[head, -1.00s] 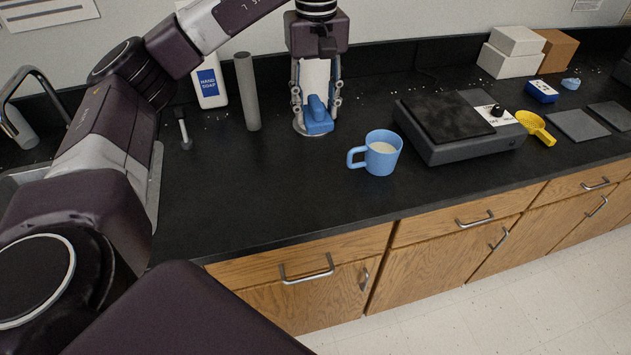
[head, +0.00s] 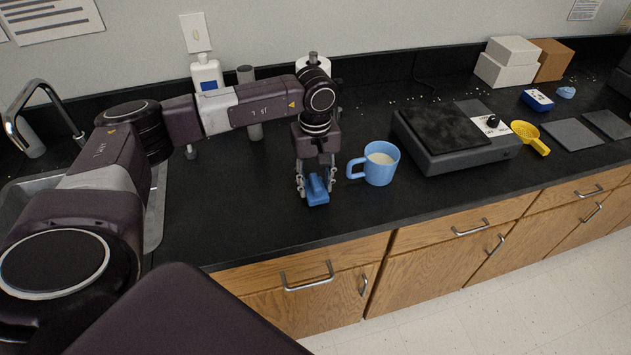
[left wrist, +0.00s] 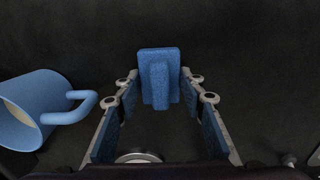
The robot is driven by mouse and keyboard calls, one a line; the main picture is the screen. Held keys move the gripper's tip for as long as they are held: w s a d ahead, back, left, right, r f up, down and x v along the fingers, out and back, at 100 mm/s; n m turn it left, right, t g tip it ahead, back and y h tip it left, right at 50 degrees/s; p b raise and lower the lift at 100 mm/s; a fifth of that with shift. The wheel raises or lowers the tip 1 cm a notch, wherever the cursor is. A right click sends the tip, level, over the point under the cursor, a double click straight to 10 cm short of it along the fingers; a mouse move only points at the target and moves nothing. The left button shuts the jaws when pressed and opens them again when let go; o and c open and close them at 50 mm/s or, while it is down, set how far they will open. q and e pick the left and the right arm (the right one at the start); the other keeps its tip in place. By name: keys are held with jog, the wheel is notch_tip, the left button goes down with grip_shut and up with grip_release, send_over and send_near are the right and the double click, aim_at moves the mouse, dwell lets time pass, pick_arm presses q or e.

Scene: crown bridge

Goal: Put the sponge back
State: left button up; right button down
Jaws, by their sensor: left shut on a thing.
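The blue sponge (head: 317,189), a flat block with a raised grip part, is held at the fingertips of my left gripper (head: 316,183). In the head view it is just left of the blue mug (head: 378,163), over the counter's front half. It also shows in the left wrist view (left wrist: 160,72), between the far ends of the fingers. Whether it touches the counter is hard to tell. The mug holds a pale liquid and stands upright, apart from the gripper, its handle toward it. My right gripper is not in view.
A sink with a faucet (head: 40,100) lies left. A soap bottle (head: 207,75), a grey cylinder (head: 255,132) and a partly hidden paper roll (head: 318,64) stand behind my arm. A hot plate (head: 455,138) and yellow scoop (head: 530,137) are right. The front counter strip is clear.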

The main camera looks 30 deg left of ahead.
pick_arm(q)
jog(key=shift+f, duration=0.2)
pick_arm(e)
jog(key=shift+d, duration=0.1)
pick_arm(q)
jog(key=shift+f, duration=0.1)
jog(key=shift+f, duration=0.15)
jog(key=o, duration=1.1)
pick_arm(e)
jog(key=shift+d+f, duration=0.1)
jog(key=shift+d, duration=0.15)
pick_arm(q)
jog(key=shift+r, duration=0.2)
